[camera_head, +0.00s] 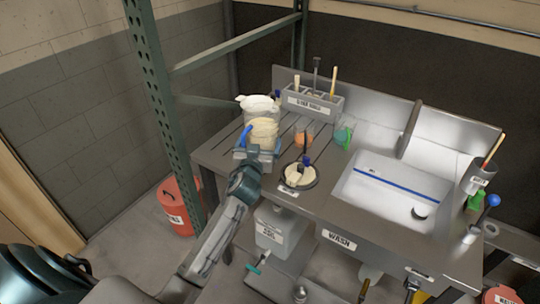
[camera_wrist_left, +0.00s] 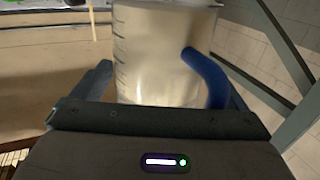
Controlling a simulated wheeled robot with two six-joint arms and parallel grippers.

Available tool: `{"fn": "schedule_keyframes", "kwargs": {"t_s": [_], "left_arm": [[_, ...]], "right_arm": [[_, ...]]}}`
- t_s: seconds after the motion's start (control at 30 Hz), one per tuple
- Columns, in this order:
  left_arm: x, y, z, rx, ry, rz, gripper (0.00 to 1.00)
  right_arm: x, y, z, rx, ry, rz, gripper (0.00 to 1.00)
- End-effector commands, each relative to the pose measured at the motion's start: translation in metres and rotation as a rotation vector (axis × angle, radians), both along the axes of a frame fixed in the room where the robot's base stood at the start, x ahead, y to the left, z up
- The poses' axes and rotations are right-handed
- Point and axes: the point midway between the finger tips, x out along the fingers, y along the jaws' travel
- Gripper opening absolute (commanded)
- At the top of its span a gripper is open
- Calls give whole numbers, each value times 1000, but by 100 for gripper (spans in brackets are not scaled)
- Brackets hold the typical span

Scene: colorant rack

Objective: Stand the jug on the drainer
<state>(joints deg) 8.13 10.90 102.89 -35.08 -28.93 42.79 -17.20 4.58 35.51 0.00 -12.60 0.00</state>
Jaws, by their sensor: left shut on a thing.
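The jug (camera_head: 264,132) is pale and cloudy with a blue handle on its left in the head view. My left gripper (camera_head: 258,151) is shut on it from the near side. In the left wrist view the jug (camera_wrist_left: 160,55) stands between the fingers, with measuring marks on its wall and the blue handle at the right. It looks upright. The drainer (camera_head: 222,146) is the grooved left part of the steel bench, around and under the jug in the head view. I cannot tell whether the jug's base touches it; my gripper hides the base. My right gripper is not in view.
A pale container (camera_head: 258,104) stands just behind the jug. A labelled tool rack (camera_head: 312,101) is at the back. A round dark-rimmed dish (camera_head: 299,177) and an orange item (camera_head: 303,139) are to the right, before the sink (camera_head: 392,185). A green post (camera_head: 160,100) rises left of the bench.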

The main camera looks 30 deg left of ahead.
Motion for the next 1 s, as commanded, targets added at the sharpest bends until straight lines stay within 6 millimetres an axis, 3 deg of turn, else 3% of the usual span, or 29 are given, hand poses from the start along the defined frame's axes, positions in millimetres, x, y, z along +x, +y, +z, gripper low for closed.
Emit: {"fn": "schedule_keyframes", "kwargs": {"t_s": [0.2,0.6,0.93,0.97,1.0], "left_arm": [[1,0,-29,1,-4,0,33],[1,0,-68,2,-6,-1,33],[1,0,-71,1,-6,-2,33],[0,0,-75,-1,-1,0,97],[0,0,-74,-1,-1,0,100]], "right_arm": [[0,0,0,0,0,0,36],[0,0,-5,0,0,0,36],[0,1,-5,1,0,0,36],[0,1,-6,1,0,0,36],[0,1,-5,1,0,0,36]]}}
